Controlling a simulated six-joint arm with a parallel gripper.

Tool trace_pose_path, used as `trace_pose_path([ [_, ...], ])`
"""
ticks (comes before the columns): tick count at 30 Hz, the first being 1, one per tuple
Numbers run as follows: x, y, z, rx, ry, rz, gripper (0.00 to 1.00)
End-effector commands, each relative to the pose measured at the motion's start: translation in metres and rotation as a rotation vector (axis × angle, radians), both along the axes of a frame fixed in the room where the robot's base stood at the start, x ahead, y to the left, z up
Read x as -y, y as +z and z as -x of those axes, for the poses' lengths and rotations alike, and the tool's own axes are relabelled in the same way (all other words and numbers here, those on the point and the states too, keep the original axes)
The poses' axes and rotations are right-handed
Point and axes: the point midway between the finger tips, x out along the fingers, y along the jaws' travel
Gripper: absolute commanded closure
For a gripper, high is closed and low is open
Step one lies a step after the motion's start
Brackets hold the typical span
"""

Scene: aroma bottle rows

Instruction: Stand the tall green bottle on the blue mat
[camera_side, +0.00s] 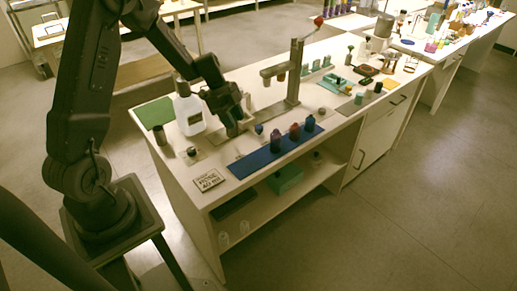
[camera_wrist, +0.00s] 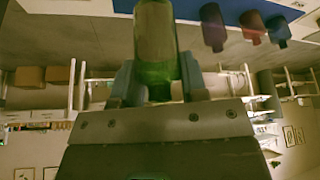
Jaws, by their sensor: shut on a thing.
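In the wrist view the green bottle (camera_wrist: 156,45) stands out between the two jaws, and my gripper (camera_wrist: 157,80) is shut on it. In the side view my gripper (camera_side: 232,122) is over the table, behind the blue mat (camera_side: 252,165); the bottle there is too small and dark to make out clearly. The mat is a long strip along the table's front edge. It also shows at the top of the wrist view (camera_wrist: 185,9). Several dark bottles, among them a reddish one (camera_side: 294,132), stand on its right half. Its left half is bare.
A label plate (camera_side: 209,181) lies left of the mat. A lever press (camera_side: 294,75) rises to the right. A small dark bottle (camera_side: 191,153) and a blue-topped one (camera_side: 259,130) stand nearby.

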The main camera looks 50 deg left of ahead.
Motion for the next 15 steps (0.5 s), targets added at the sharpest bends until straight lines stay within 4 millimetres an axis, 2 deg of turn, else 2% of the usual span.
trace_pose_path([
  [1, 0.011, -0.008, -0.007, -0.002, -0.006, 0.000, 0.92],
  [7, 0.045, -0.033, -0.033, -0.002, -0.003, 0.000, 0.92],
  [12, 0.061, -0.046, -0.046, 0.000, 0.001, -0.001, 0.92],
  [15, 0.065, -0.050, -0.049, 0.000, 0.004, -0.001, 0.92],
])
